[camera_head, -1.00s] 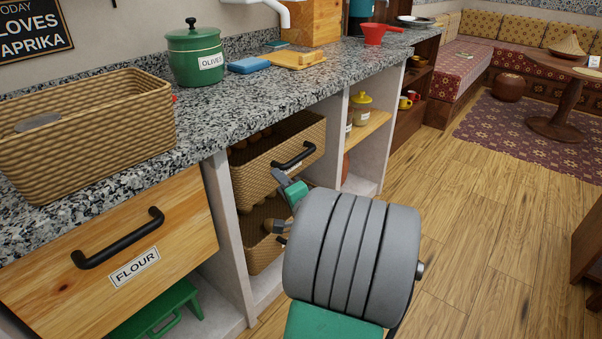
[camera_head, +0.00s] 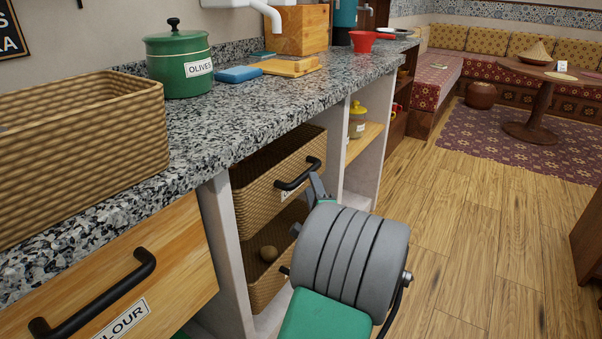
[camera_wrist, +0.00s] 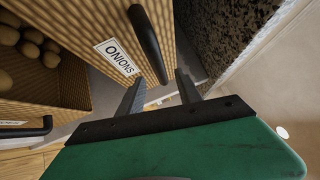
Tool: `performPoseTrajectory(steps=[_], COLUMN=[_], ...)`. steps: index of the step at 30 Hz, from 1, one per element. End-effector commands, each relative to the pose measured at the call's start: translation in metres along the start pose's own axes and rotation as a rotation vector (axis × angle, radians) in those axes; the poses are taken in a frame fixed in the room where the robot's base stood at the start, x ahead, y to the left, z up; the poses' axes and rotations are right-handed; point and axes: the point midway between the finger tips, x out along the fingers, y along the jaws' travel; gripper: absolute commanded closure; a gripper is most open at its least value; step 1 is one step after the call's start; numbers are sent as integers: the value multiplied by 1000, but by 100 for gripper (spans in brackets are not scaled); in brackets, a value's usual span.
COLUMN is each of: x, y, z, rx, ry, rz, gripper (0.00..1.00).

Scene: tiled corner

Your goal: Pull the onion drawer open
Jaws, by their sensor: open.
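The onion drawer (camera_head: 262,190) is the upper woven basket under the counter, with a black bar handle (camera_head: 298,175) on its front. In the wrist view its ONIONS label (camera_wrist: 116,57) and its handle (camera_wrist: 148,45) show close up. My gripper (camera_wrist: 160,92) is open and empty, its two fingers spread just short of the handle, which lies ahead of the gap between them. In the head view the fingers (camera_head: 318,188) show beside the handle's right end; my wrist hides part of the lower front. I see no clear contact.
A lower basket (camera_head: 262,285) with round brown vegetables (camera_wrist: 32,42) sits under the onion drawer. A white post (camera_head: 224,240) separates it from the flour drawer (camera_head: 160,290). The granite counter (camera_head: 250,110) overhangs above. The wooden floor (camera_head: 450,240) to the right is clear.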

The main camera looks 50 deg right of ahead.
Motion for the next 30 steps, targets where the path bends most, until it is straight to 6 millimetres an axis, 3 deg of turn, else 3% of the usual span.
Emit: performPoseTrajectory(steps=[3,9,18,30], x=[25,56,62,61], y=[0,1,0,0], z=[2,2,1,1], rx=[-2,-2,-1,-1], ry=[-6,-4,-1,-1], rz=[0,1,1,1], gripper=[59,59,59,90])
